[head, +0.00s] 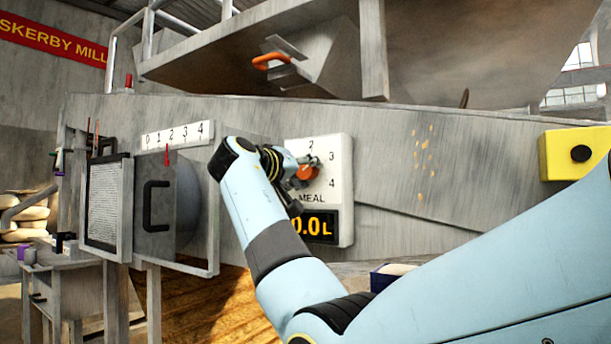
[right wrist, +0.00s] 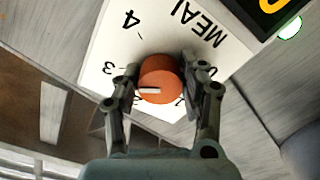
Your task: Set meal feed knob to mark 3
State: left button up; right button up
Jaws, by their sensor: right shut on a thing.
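The meal feed knob (head: 307,173) is a round orange knob on a white dial panel (head: 343,205) with printed marks; 2, 3 and 4 are readable in the head view. In the right wrist view the knob (right wrist: 160,73) has a white pointer line aimed left, a little below the direction of the 3 (right wrist: 108,68). My right gripper (head: 300,166) is shut on the knob, one finger on each side, as the right wrist view (right wrist: 163,84) shows. Its fingers hide part of the scale. My left gripper is not in view.
A display (head: 315,226) reading 0.0L sits below the knob. At left is a 0–4 scale (head: 178,133) with a red pointer, above a gate with a black handle (head: 156,206). A yellow box (head: 574,154) with a black button is at right. An orange-handled lever (head: 270,61) is above.

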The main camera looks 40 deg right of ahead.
jog(key=o, duration=0.8)
jog(key=shift+c, duration=0.2)
jog(key=o, duration=0.4)
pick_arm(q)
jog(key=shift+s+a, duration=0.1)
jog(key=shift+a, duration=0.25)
pick_arm(e)
jog(key=shift+a, duration=0.1)
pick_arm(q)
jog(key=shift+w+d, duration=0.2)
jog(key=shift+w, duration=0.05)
pick_arm(e)
jog(key=v, duration=0.7)
jog(key=shift+a, duration=0.15)
